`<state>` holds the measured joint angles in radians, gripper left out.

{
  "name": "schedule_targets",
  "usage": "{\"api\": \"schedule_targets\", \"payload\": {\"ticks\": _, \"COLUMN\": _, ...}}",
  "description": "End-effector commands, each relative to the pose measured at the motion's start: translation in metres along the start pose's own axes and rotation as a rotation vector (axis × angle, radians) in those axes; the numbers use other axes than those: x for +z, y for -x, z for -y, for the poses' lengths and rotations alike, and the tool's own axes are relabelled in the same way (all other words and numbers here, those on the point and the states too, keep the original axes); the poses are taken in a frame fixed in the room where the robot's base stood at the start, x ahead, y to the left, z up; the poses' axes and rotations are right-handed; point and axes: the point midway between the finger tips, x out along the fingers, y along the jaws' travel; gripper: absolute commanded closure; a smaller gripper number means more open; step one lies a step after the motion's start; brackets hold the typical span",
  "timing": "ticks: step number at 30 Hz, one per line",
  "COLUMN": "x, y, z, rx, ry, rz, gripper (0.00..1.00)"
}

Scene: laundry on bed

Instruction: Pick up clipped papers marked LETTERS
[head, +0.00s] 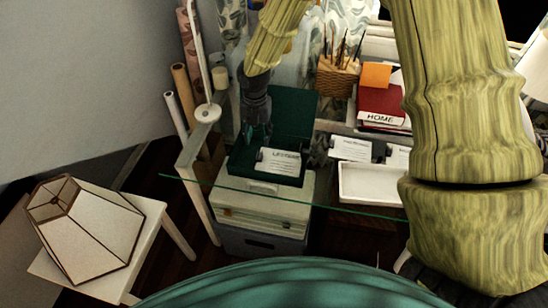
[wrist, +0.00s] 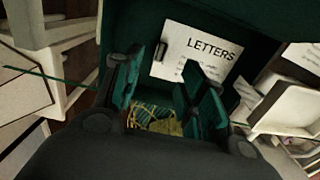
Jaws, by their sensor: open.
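The white clipped papers marked LETTERS (head: 280,161) lie on the dark green box (head: 302,105), toward its front right. In the wrist view the LETTERS papers (wrist: 208,42) show beyond my fingertips, with a dark clip at their left edge. My gripper (head: 256,134) hangs over the left part of the green box, beside the papers. In the wrist view my gripper (wrist: 162,85) is open with nothing held between its fingers. The right finger hides the lower part of the papers. Whether any finger touches the papers I cannot tell.
Other white papers (head: 351,148) and a white tray (head: 370,184) lie to the right. A red HOME book (head: 381,104) and a wicker pencil holder (head: 337,77) stand behind. A lamp post (head: 203,60) rises at the left. A glass edge (head: 340,209) crosses in front.

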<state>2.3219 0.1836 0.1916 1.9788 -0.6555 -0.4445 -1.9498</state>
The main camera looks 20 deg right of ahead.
Motion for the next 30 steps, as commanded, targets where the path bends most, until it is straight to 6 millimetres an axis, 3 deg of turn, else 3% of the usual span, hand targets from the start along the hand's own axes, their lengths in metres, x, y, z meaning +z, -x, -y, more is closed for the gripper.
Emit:
{"api": "schedule_targets", "payload": {"ticks": 6, "x": -0.001, "y": -0.022, "z": 0.0, "rx": -0.001, "ry": 0.0, "rz": -0.001, "gripper": 0.59}}
{"api": "schedule_targets", "payload": {"ticks": 14, "x": -0.001, "y": -0.031, "z": -0.001, "rx": -0.001, "ry": 0.001, "rz": -0.001, "gripper": 0.59}}
{"api": "schedule_targets", "payload": {"ticks": 30, "x": -0.003, "y": -0.077, "z": -0.002, "rx": 0.0, "ry": 0.002, "rz": 0.0, "gripper": 0.59}}
